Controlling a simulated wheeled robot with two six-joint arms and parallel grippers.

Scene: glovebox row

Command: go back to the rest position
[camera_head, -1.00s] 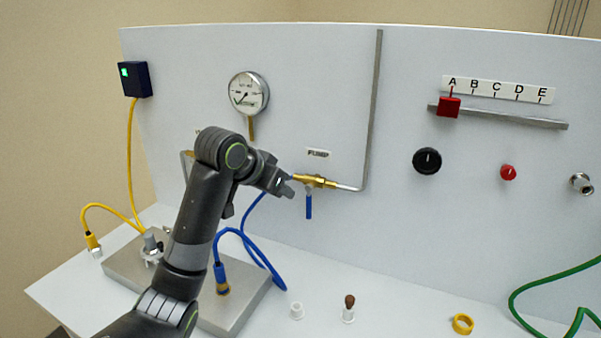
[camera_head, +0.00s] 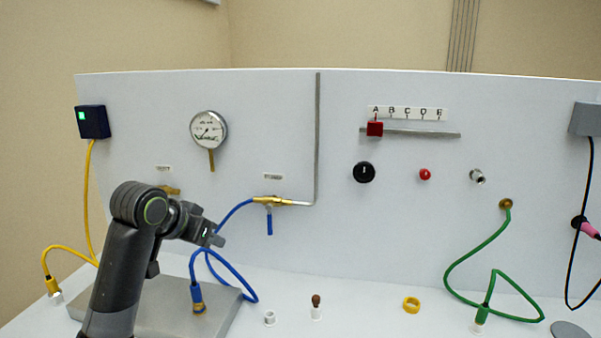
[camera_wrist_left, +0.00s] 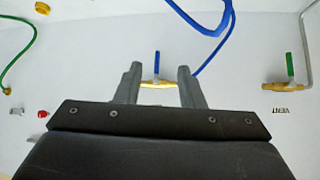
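My left gripper (camera_head: 217,238) is in front of the panel, below and left of the pump valve (camera_head: 270,202) with its blue handle (camera_head: 269,223). In the left wrist view its two fingers (camera_wrist_left: 159,75) stand apart with nothing held between them. The brass valve (camera_wrist_left: 157,85) shows behind the gap, its blue handle (camera_wrist_left: 157,63) beyond the fingertips. In the head view the gripper is clear of this valve. My right gripper is in no view.
A white fitting (camera_head: 270,318), a brown-topped piece (camera_head: 316,305) and a yellow ring (camera_head: 411,304) stand on the bench. A green hose (camera_head: 460,267) loops at the right.

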